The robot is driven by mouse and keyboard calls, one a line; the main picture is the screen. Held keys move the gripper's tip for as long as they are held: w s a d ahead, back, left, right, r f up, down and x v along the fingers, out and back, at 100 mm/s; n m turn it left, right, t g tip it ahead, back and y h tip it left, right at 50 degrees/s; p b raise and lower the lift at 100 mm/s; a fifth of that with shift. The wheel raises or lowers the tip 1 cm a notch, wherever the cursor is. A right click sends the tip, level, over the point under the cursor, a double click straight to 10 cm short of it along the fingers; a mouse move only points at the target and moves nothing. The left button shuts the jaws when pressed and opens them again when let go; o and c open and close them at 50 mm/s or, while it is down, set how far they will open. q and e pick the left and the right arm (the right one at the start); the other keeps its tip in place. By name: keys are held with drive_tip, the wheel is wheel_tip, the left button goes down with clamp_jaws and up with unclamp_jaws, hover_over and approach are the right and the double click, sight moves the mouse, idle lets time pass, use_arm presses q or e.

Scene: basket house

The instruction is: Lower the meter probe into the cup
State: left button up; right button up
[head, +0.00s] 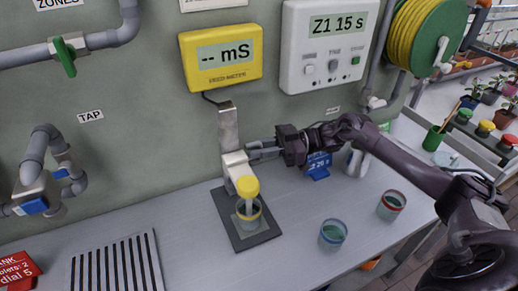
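The meter probe (247,187) has a yellow head on a pale hinged arm that comes off a metal wall bracket (229,125). It is right above the cup (249,221), and its pale tip shows at the cup's mouth; how deep it reaches I cannot tell. The cup stands on a dark square plate (230,227). The yellow meter (222,57) on the wall reads "-- mS". My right gripper (255,151) is at the probe's arm from the right, its fingers a little apart beside the arm; whether they grip it is unclear. My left gripper is out of view.
Two more cups stand on the bench at right: one blue-rimmed (332,235), one red-rimmed (391,205). A blue sign (317,166) stands behind my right gripper. A slotted drain (115,265) and a red card (18,270) are at left. A wall timer (328,45) reads "Z1 15 s".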

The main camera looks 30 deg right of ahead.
drive_tip(key=shift+d, duration=0.1)
drive_tip(key=b+v, duration=0.3)
drive_tip(key=v, duration=0.4)
drive_tip(key=shift+d+b, duration=0.3)
drive_tip(key=shift+s, duration=0.1)
